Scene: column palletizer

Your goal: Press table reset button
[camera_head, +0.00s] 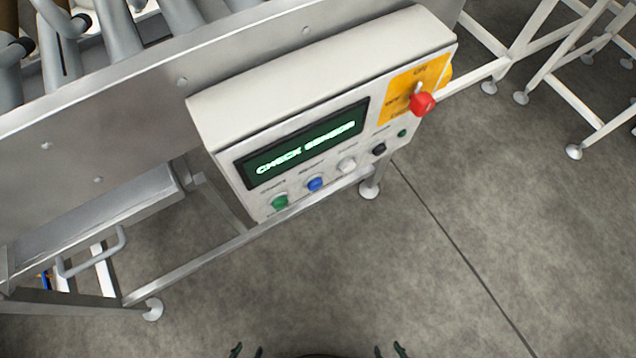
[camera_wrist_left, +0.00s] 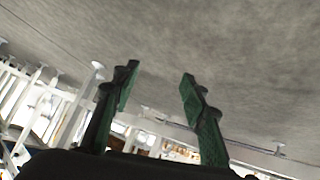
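A light grey control box (camera_head: 310,70) is fixed to the side of the roller conveyor in the head view. Its screen (camera_head: 306,144) reads "CHECK SENSOR". Below the screen sit a green button (camera_head: 280,202), a blue button (camera_head: 315,184), a white button (camera_head: 347,165) and a black button (camera_head: 379,149). The button labels are too small to read. A red knob (camera_head: 423,103) sits on a yellow plate. My left gripper (camera_head: 246,350) and right gripper (camera_head: 392,350) show only their fingertips at the bottom edge, well below the box. In the left wrist view the left gripper (camera_wrist_left: 158,88) is open and empty.
The conveyor's metal side rail (camera_head: 100,110) and rollers run along the upper left. Its legs end in round feet, one at the lower left (camera_head: 152,309). White frames (camera_head: 560,75) stand at the upper right. The concrete floor (camera_head: 400,260) is clear.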

